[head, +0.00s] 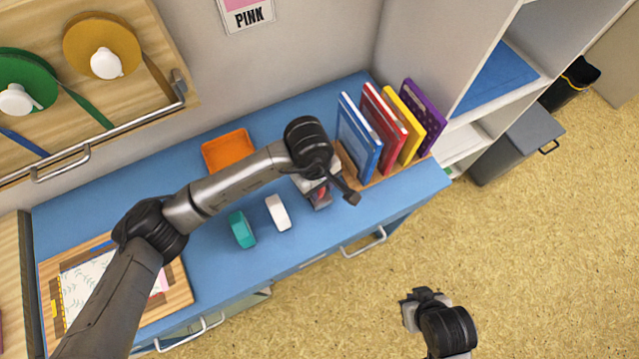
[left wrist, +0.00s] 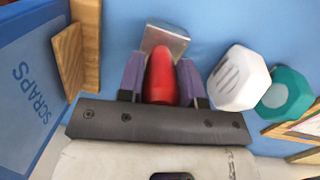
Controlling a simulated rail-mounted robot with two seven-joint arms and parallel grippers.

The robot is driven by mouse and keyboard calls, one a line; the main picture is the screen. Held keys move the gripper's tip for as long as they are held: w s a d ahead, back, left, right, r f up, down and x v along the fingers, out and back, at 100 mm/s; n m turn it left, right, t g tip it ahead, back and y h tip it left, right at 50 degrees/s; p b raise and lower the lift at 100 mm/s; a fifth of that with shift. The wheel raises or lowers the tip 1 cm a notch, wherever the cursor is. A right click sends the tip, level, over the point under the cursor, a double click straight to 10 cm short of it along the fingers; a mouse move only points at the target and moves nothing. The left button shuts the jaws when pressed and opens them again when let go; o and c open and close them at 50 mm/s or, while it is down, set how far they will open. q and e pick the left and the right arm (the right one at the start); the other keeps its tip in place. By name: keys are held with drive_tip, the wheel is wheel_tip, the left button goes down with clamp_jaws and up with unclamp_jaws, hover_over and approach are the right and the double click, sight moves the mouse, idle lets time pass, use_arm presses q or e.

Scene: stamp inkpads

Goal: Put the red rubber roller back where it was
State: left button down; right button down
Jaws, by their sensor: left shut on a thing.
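My left gripper (head: 318,192) is over the front of the blue desk, left of the books. It is shut on the red roller (left wrist: 161,76), which sits between the two purple-grey fingers in the left wrist view. A grey metal piece (left wrist: 165,40) shows at the roller's far end. In the head view only a small red patch shows under the gripper. I cannot tell whether the roller touches the desk. My right gripper (head: 425,300) hangs over the tan floor at lower right, away from the desk; its fingers are too unclear to read.
A white object (head: 278,212) and a teal one (head: 242,230) stand on the desk left of my left gripper. An orange tray (head: 228,151) lies behind. Upright books (head: 382,125) in a wooden holder are close on the right. A wooden board (head: 178,285) is at left.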

use_arm(q)
drive_tip(key=shift+f, duration=0.1)
drive_tip(key=shift+f, duration=0.1)
drive_tip(key=c, duration=0.8)
unclamp_jaws()
drive_tip(key=shift+r, duration=0.5)
drive_tip(key=r, duration=0.3)
drive_tip(key=a+r+p, duration=0.1)
drive_tip(key=r, duration=0.3)
drive_tip(key=w+r+p, duration=0.1)
drive_tip(key=r, duration=0.3)
drive_tip(key=shift+a+r, duration=0.15)
drive_tip(key=shift+a, duration=0.05)
